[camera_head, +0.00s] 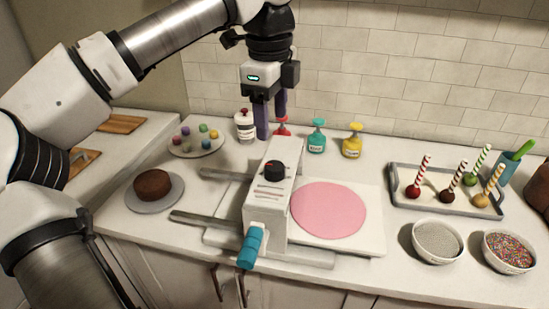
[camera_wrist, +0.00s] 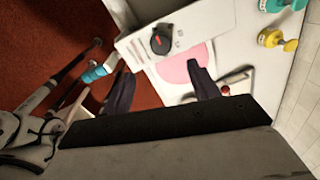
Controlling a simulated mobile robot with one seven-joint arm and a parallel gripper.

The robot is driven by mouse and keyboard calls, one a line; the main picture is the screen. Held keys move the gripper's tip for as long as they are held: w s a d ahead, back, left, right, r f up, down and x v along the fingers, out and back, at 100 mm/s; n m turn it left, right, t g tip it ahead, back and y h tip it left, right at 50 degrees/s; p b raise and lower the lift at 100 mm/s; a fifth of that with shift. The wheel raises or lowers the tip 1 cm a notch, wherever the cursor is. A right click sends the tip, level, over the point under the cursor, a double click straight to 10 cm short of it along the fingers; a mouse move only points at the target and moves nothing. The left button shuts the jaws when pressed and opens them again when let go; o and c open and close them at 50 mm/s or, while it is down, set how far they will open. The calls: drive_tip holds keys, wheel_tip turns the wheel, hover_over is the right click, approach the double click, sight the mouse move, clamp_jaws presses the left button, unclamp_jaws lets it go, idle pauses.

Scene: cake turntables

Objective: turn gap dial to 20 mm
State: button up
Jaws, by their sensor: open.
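The black gap dial (camera_head: 274,170) with a small red mark sits on the sloped top of a white roller machine (camera_head: 268,205). In the wrist view the dial (camera_wrist: 160,40) shows with its red mark, but I cannot read the setting. My gripper (camera_head: 271,118) points down with two dark purple fingers. It is open and empty, behind and above the machine, apart from the dial. In the wrist view the fingers of my gripper (camera_wrist: 162,90) are spread wide, with the dial beyond them. A teal crank handle (camera_head: 250,247) hangs at the machine's front.
A pink round sheet (camera_head: 328,209) lies on the machine's right side. A brown cake (camera_head: 152,184) stands left. Cake pops on a tray (camera_head: 405,200) and two bowls are at right.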

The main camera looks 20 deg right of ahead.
sight(274, 165)
drive_tip(key=f, duration=0.3)
drive_tip(key=f+p, duration=0.1)
drive_tip(key=f, duration=0.3)
drive_tip(key=f+p, duration=0.1)
drive_tip(key=f, duration=0.3)
drive_tip(key=shift+w+d+f, duration=0.25)
drive_tip(key=shift+w+d, duration=0.05)
drive_tip(key=shift+c, duration=0.2)
drive_tip(key=c, duration=0.9)
